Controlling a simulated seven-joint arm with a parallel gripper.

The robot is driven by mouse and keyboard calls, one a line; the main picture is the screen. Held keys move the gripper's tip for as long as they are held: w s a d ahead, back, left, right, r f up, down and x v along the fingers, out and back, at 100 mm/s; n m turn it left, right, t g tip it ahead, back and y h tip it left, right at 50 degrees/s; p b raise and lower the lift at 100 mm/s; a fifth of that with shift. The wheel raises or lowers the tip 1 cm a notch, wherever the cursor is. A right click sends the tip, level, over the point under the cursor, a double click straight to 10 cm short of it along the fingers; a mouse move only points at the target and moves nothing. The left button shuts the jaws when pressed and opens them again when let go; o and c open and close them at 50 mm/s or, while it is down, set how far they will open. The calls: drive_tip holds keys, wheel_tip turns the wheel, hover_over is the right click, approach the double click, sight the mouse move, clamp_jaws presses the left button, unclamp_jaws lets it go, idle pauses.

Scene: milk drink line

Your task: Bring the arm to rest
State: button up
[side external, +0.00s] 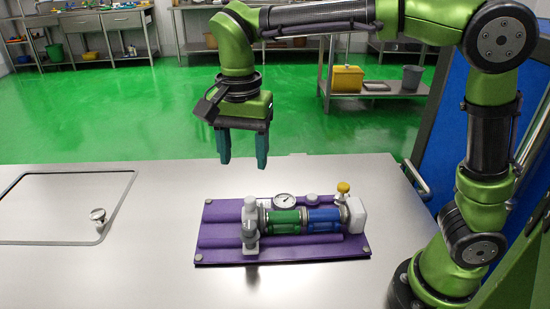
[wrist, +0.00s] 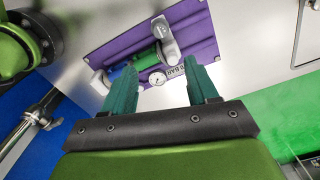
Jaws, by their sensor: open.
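My gripper (side external: 243,163) hangs above and behind the purple plate in the side external view, its two teal fingers apart with nothing between them. The wrist view shows the open fingers (wrist: 163,92) as well. The purple plate (side external: 215,212) lies on the steel table and also shows in the wrist view (wrist: 196,32). It carries a pipe assembly with a green section (side external: 283,222), a blue section (side external: 323,219), a round gauge (side external: 284,201) and a yellow knob (side external: 343,187). My gripper touches none of it.
The steel table (side external: 150,270) is bare around the plate. A recessed hatch (side external: 60,205) with a knob (side external: 98,214) lies at the left. Behind, a low bench (side external: 375,88) holds a yellow bin (side external: 347,78) on the green floor. A blue panel (side external: 450,130) stands behind my arm.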

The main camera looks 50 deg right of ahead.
drive_tip(key=s+d+f+n+t+y, duration=0.1)
drive_tip(key=s+d+n+t+y, duration=0.1)
drive_tip(key=s+d+n+t, duration=0.5)
drive_tip(key=s+d+n, duration=0.1)
drive_tip(key=s+d, duration=0.4)
drive_tip(key=shift+s+d+f, duration=0.15)
drive_tip(key=shift+d+f, duration=0.05)
drive_tip(key=shift+f, duration=0.2)
idle(0.6)
